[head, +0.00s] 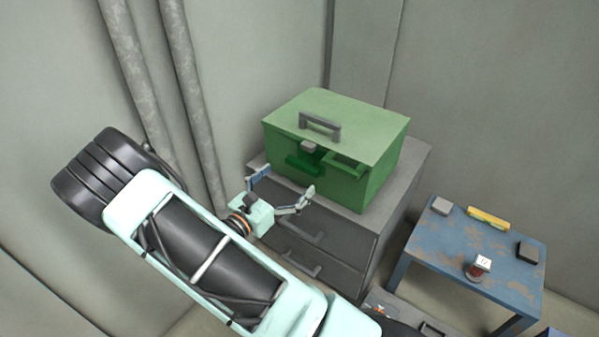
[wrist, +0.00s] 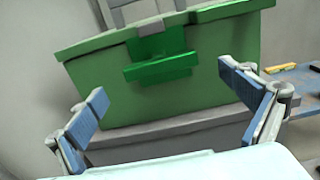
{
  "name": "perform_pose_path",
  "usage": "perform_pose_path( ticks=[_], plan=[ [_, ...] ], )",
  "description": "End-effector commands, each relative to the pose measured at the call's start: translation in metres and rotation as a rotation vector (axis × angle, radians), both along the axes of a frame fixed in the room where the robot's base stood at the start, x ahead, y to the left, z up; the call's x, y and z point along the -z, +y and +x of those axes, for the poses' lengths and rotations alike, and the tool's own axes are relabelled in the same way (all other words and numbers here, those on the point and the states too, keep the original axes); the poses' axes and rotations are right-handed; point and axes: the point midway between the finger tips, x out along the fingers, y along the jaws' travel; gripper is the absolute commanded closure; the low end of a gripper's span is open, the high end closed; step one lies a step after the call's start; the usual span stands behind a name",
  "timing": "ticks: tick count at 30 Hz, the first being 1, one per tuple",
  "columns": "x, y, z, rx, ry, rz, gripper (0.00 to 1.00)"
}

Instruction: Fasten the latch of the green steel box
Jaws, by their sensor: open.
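The green steel box (head: 375,135) stands on a grey drawer cabinet with its lid down. A grey handle (head: 320,126) is on the lid. At the front, a grey catch (wrist: 150,26) sits at the lid's edge. Just below it, the bright green latch (wrist: 162,66) juts out from the box front as a crossbar; the latch also shows in the head view (head: 303,164). My gripper (head: 283,187) is open and empty in front of the box, facing the latch. In the wrist view its blue-padded fingers (wrist: 161,88) are spread wide, either side of and below the latch, touching nothing.
The grey cabinet (head: 345,242) has drawer handles on its front, below my gripper. To the right, a worn blue table (head: 450,246) carries a yellow level-like tool (head: 488,218), a dark block (head: 527,252) and other small items. Pipes and walls close off the left and back.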

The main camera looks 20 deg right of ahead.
Motion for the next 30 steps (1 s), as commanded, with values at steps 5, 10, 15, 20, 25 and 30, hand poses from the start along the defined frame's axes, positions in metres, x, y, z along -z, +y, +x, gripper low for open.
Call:
perform_pose_path(
  ticks=[5, 10, 15, 20, 25, 30],
  plan=[
    [0.002, -0.026, 0.017, 0.004, -0.002, 0.001, 0.03],
    [0.001, -0.039, 0.025, 0.002, -0.001, 0.001, 0.03],
    [0.000, -0.042, 0.028, 0.000, 0.000, 0.001, 0.03],
    [0.000, -0.042, 0.028, 0.000, 0.000, 0.001, 0.03],
    [0.000, -0.041, 0.028, 0.000, 0.000, 0.001, 0.20],
    [0.000, -0.041, 0.028, 0.001, 0.000, 0.001, 0.39]
  ],
)
